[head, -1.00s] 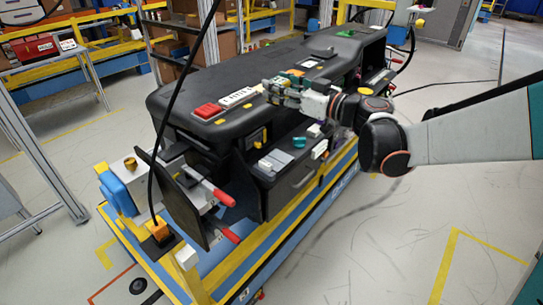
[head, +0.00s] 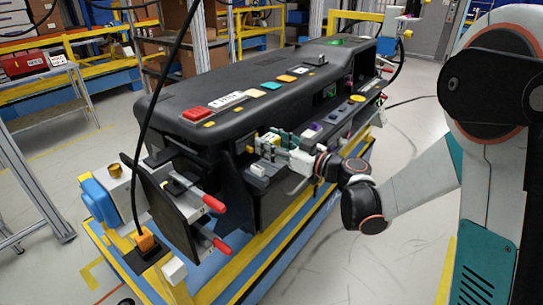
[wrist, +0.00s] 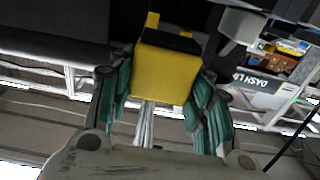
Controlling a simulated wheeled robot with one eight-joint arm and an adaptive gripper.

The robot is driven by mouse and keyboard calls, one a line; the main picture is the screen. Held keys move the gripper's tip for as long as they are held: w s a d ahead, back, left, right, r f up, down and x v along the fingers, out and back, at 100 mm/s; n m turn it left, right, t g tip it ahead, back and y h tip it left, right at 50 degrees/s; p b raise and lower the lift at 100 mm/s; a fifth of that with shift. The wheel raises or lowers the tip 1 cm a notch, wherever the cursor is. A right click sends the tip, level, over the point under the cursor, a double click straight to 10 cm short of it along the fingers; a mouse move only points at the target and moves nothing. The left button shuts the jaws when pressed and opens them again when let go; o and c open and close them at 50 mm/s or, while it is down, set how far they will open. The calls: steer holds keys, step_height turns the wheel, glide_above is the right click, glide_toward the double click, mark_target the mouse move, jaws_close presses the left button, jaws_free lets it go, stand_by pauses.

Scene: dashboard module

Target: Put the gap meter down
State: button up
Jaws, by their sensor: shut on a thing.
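A yellow block with a black top, which I take to be the gap meter (wrist: 168,68), sits between the teal fingers of my gripper (wrist: 160,95) in the wrist view. In the head view my gripper (head: 275,146) is shut on it, and a small yellow part of the meter (head: 263,149) shows at the fingertips. The gripper is in front of the black dashboard module (head: 225,140), just above its lower front ledge. I cannot tell whether the meter touches the ledge. The fingers hide part of the meter in the head view.
Coloured blocks, including a red one (head: 196,113) and a teal one (head: 270,85), line the module's top. A pale part (head: 258,168) sits on the ledge below my gripper. Red-handled clamps (head: 213,203) stick out at the left end. A black cable hangs at the left.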

steer(key=shift+f+b, duration=0.55)
steer(key=shift+f, duration=1.1)
steer(key=shift+f, duration=0.2)
steer(key=o, duration=1.1)
steer(key=shift+r, duration=0.1)
